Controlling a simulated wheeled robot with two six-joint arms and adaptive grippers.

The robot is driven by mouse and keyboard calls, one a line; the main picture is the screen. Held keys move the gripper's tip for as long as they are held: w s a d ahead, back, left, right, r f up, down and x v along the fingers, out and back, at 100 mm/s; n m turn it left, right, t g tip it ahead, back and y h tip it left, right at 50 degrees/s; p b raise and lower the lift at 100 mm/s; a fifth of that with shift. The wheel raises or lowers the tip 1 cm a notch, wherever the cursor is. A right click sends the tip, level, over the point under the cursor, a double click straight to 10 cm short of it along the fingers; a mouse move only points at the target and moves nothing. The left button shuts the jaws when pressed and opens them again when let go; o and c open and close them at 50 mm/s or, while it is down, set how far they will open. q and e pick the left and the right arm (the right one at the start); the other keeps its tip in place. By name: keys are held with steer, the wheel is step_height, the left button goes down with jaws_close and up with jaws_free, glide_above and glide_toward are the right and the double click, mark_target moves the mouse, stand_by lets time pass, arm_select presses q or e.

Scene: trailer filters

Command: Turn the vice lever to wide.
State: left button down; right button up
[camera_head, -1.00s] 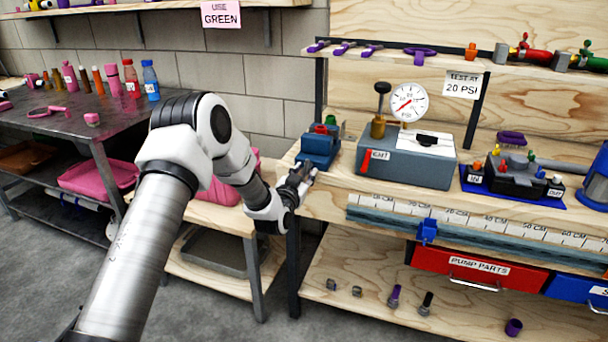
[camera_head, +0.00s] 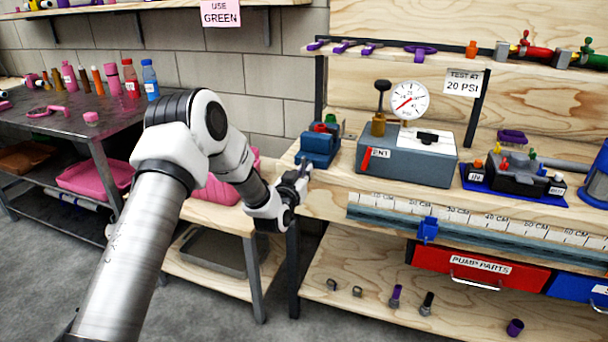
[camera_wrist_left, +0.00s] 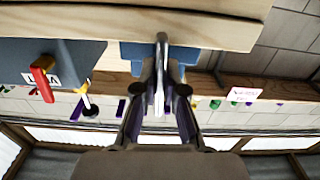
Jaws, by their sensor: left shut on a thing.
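The blue vice (camera_head: 320,148) sits at the left end of the wooden bench, and part of it shows in the left wrist view (camera_wrist_left: 135,58). Its lever, a thin grey metal rod (camera_wrist_left: 161,45), stands out from the vice between my fingers in the wrist view. My left gripper (camera_head: 301,180) is at the bench's left front corner, just below and in front of the vice. In the wrist view the left gripper (camera_wrist_left: 161,88) has its dark fingers closed around the lever. In the head view the fingers mostly hide the lever. My right gripper is out of view.
A grey box (camera_head: 415,168) with a gauge (camera_head: 408,100) and a red tilted marker (camera_head: 366,159) stands right of the vice. A blue-clamped ruler rail (camera_head: 470,222) runs along the bench front. A lower side table (camera_head: 215,215) holds a pink bin. Floor at lower left is clear.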

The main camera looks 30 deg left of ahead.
arm_select(q)
steer(key=n+b, duration=0.1)
steer(key=n, duration=0.1)
steer(key=n+b, duration=0.1)
steer(key=n, duration=0.1)
steer(key=shift+f+n, duration=0.2)
steer(key=shift+n, duration=0.1)
steer(key=n+b, duration=0.2)
steer(key=n, duration=0.2)
steer(key=shift+n+b, duration=0.3)
steer(key=n+b, duration=0.2)
steer(key=n, duration=0.2)
steer(key=shift+b, duration=0.35)
steer(key=shift+r+n+b, duration=0.1)
steer(key=shift+n+b, duration=0.9)
steer(key=shift+n, duration=1.1)
steer(key=c, duration=1.2)
jaws_free()
steer(key=shift+c, duration=0.2)
